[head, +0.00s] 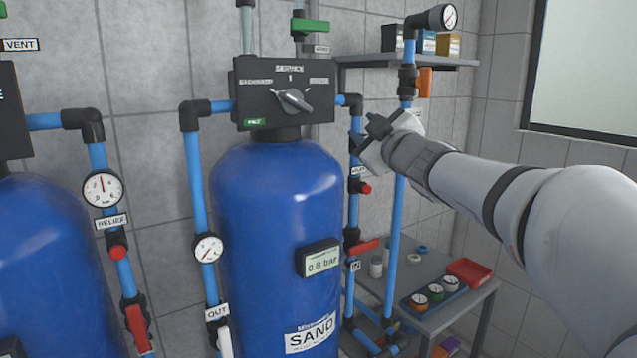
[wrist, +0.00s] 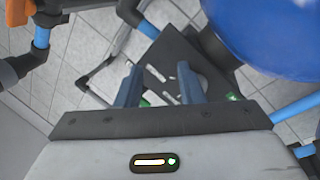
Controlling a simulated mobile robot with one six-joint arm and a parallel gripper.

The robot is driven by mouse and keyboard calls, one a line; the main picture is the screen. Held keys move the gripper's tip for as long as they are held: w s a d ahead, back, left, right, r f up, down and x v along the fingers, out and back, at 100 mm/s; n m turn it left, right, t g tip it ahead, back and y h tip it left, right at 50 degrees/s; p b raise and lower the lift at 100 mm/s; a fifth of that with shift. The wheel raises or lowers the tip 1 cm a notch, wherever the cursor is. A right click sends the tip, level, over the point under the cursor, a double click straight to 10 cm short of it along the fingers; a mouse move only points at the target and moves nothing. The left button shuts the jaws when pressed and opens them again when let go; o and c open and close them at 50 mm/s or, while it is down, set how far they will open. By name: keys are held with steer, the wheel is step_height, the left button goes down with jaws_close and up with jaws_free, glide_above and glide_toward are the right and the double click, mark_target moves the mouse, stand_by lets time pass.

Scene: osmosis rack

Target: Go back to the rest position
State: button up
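My gripper (head: 376,130) is held in the air at the end of my outstretched arm, to the right of the valve head (head: 283,92) on the blue sand tank (head: 278,225). In the wrist view my gripper (wrist: 160,70) has its two blue-grey fingers apart with nothing held between them. The valve head (wrist: 172,52) shows beyond the fingers.
Blue pipes with a pressure gauge (head: 436,17) and an orange handle (head: 425,82) stand close to my gripper. A wall shelf (head: 380,61) holds boxes. A low table (head: 452,310) carries a red tray (head: 469,271) and gauges. Another blue tank (head: 50,270) stands left.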

steer(key=s+d+f+m+g+h, duration=0.3)
steer(key=s+d+f+m+h, duration=0.15)
steer(key=f, duration=0.45)
steer(key=s+d+f+m+g+h, duration=0.35)
steer(key=s+f+m, duration=0.2)
steer(key=f, duration=0.45)
steer(key=s+a+f+m+g, duration=0.1)
steer(key=s+f+g, duration=0.3)
steer(key=s+f, duration=0.4)
steer(key=s+a+f+m+g+y, duration=0.1)
steer(key=s+f+g, duration=0.3)
steer(key=s+f, duration=0.4)
steer(key=s, duration=0.5)
steer(key=shift+f+m, duration=0.2)
steer(key=shift+m, duration=0.1)
steer(key=shift+g, duration=0.25)
